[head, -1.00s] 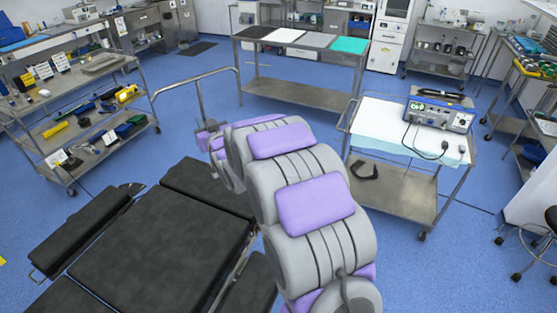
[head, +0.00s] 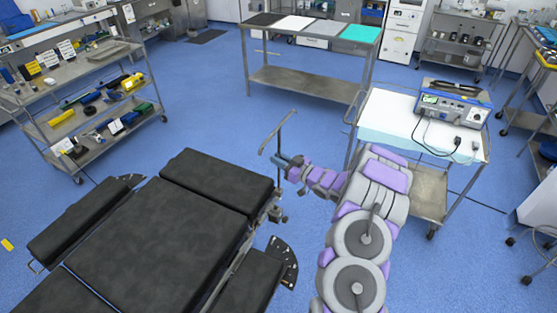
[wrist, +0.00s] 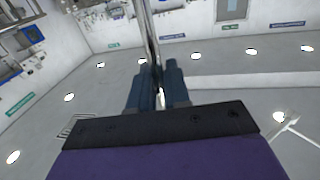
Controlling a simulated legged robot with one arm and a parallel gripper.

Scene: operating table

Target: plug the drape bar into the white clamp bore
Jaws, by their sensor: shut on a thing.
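My gripper (head: 287,161) is shut on the drape bar (head: 278,131), a thin grey metal bar with a post and a crosspiece. The crosspiece is above the gripper, over the floor just beyond the table's right edge. In the wrist view, the bar (wrist: 150,40) rises from between the blue-grey fingers of my gripper (wrist: 157,88). A small clamp-like fitting (head: 278,214) sits on the right side of the black operating table (head: 160,240). I cannot tell its colour or see a bore. The bar is apart from this fitting, and its lower end is hidden.
A dark plate with holes (head: 281,262) projects from the table's right side. A trolley with a blue device (head: 452,105) stands right of my arm. A steel table (head: 310,80) is behind, and a shelf cart (head: 90,110) is at left. Floor between them is clear.

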